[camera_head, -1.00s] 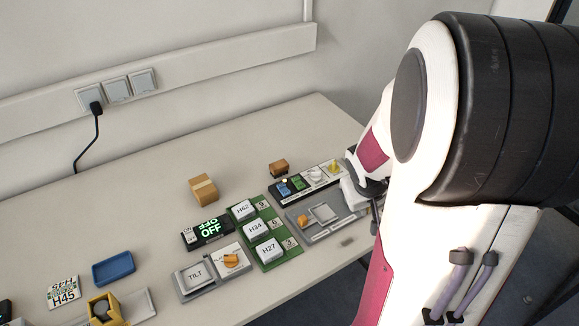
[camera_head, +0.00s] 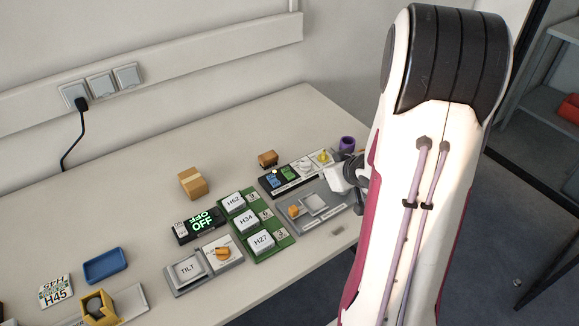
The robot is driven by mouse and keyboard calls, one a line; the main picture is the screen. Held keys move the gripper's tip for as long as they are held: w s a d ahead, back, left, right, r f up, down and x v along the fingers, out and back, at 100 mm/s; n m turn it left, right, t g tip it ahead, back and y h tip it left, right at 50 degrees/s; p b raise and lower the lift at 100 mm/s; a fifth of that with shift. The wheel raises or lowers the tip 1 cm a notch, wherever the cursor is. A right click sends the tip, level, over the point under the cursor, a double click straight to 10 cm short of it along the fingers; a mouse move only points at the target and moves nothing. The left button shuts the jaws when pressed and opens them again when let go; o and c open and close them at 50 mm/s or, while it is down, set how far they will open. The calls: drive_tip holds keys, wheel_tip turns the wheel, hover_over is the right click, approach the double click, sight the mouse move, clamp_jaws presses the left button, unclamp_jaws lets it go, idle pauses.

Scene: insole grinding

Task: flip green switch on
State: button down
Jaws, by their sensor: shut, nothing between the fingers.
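The green switch (camera_head: 288,174) sits beside a blue switch (camera_head: 271,180) on a black-and-white control panel (camera_head: 306,178) near the table's right end. The switch is too small to read its position. My gripper (camera_head: 353,175) is partly hidden by my arm, to the right of the panel. It is shut and empty, apart from the green switch. A black display box (camera_head: 200,225) left of the panel shows OFF in glowing green letters.
A grey tray (camera_head: 323,216) with an orange part lies just in front of the panel. A green board (camera_head: 258,240) with white buttons is to its left. A small brown box (camera_head: 267,158) and a purple cup (camera_head: 347,144) stand behind.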

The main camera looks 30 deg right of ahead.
drive_tip(key=w+a+r+t+y, duration=0.1)
drive_tip(key=w+a+r+t, duration=0.1)
drive_tip(key=w+a+r, duration=0.1)
drive_tip(key=shift+w+a+r+n+y, duration=0.25)
drive_tip(key=shift+r+n+y, duration=0.05)
drive_tip(key=shift+r+y, duration=0.1)
drive_tip(key=shift+w, duration=0.1)
hover_over(290, 175)
drive_tip(key=shift+f, duration=2.9)
drive_tip(key=shift+w+d+f, duration=0.1)
drive_tip(key=shift+w+f, duration=0.05)
drive_tip(key=shift+f, duration=0.8)
drive_tip(key=shift+w+f, duration=0.1)
drive_tip(key=shift+f, duration=0.85)
